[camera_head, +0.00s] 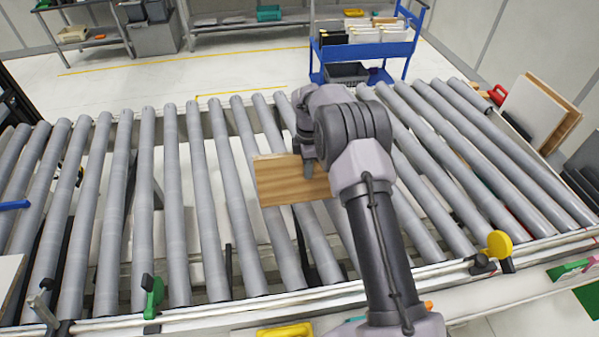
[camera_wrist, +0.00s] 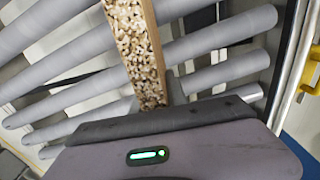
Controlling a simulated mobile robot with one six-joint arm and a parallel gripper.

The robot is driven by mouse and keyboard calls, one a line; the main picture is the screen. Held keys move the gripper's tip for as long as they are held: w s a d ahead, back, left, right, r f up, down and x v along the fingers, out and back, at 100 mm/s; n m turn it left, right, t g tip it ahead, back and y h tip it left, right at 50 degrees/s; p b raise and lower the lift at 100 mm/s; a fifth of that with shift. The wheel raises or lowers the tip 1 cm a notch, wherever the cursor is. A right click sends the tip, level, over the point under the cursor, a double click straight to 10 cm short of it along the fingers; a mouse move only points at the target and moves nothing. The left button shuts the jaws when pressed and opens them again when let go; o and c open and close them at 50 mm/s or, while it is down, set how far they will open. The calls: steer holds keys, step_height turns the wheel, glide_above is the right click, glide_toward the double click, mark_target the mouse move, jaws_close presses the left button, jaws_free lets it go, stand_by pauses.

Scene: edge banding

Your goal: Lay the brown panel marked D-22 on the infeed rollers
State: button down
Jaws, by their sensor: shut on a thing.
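The brown wood-grain panel (camera_head: 285,182) is over the middle of the infeed rollers (camera_head: 205,190) in the head view. My gripper (camera_head: 309,165) is shut on its right part, and my arm hides the panel's right end. In the wrist view the panel's speckled chipboard edge (camera_wrist: 136,48) runs up from my gripper (camera_wrist: 158,98), with the grey rollers (camera_wrist: 225,78) behind it. I cannot tell whether the panel touches the rollers or is just above them. No D-22 mark is readable.
A blue cart (camera_head: 365,50) with upright panels stands behind the rollers. More panels (camera_head: 540,112) lean at the right. A yellow round knob (camera_head: 499,244) and a green clamp (camera_head: 152,292) sit on the front rail. The rollers left of the panel are clear.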

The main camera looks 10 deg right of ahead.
steer(key=shift+w+a+f, duration=0.15)
steer(key=shift+a+f, duration=0.1)
steer(key=shift+a, duration=0.1)
steer(key=c, duration=1.6)
jaws_free()
steer(key=shift+d, duration=0.35)
steer(key=shift+o, duration=1.4)
steer(key=r+p, duration=0.1)
steer(key=r, duration=1)
steer(key=shift+a+r+p, duration=0.2)
steer(key=shift+r+p, duration=0.2)
steer(key=s+a+r+m+t, duration=0.15)
steer(key=s+r+m, duration=0.4)
steer(key=r, duration=0.75)
steer(key=s+r+m+t+y, duration=0.15)
steer(key=s+r+m, duration=0.55)
steer(key=s, duration=0.7)
steer(key=s+a+f+m+t, duration=0.1)
steer(key=s+m, duration=0.4)
steer(key=s, duration=0.4)
steer(key=s+a+m+t, duration=0.1)
steer(key=s+m, duration=0.4)
steer(key=s, duration=0.4)
steer(key=shift+s+a+f+t, duration=0.25)
steer(key=shift+s+f+t, duration=0.15)
